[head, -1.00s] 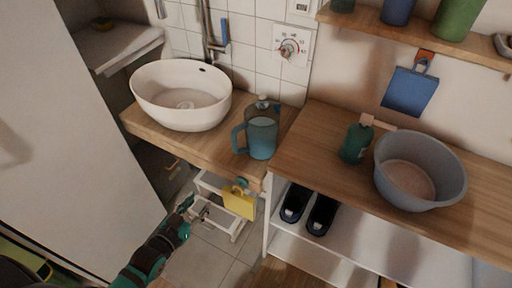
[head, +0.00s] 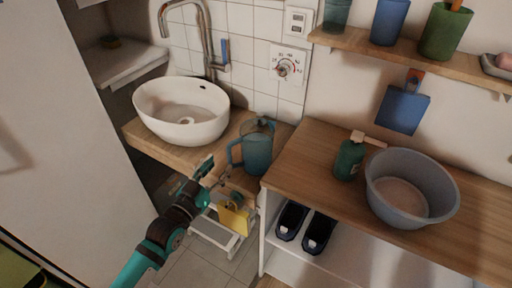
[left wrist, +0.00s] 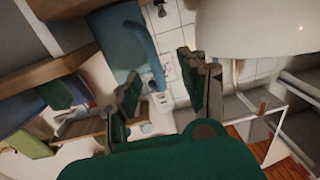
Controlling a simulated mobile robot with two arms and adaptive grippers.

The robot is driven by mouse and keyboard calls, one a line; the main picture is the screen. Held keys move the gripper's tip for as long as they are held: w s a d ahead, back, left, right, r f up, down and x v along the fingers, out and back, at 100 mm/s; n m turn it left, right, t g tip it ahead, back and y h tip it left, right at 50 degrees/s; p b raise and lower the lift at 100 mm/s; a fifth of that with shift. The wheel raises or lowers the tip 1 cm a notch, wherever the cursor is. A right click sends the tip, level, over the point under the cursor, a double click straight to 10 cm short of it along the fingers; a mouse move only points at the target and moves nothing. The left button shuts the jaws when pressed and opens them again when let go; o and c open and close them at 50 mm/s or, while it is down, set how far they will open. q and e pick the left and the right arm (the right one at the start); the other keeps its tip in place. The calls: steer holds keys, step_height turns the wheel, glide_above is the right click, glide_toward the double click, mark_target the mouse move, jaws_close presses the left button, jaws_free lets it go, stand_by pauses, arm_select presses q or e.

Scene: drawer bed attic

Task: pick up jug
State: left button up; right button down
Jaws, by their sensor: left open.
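The jug (head: 258,155) is blue-teal and upright on the wooden counter, right of the white basin, with its handle on the left. In the head view, my left gripper (head: 215,176) is open and empty, just left of and a little below the jug's handle, apart from it. In the left wrist view, the jug (left wrist: 112,42) shows large at upper left, with its handle curving towards the space between the open fingers of my left gripper (left wrist: 160,72). My right gripper is not in view.
The white basin (head: 165,127) stands close left of the jug; its bowl also shows in the left wrist view (left wrist: 260,28). A green bottle (head: 349,158) and a grey tub (head: 388,213) stand on the right counter (head: 295,160). A yellow cloth (head: 233,219) hangs below the counter's front edge.

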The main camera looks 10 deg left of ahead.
mark_target(228, 158)
arm_select(q)
steer(key=x, duration=0.4)
steer(key=shift+w+d+r+p, duration=0.2)
steer(key=shift+w+d+p, duration=0.1)
steer(key=shift+d, duration=0.15)
steer(key=shift+w+d+f, duration=0.1)
steer(key=shift+w, duration=0.35)
jaws_close()
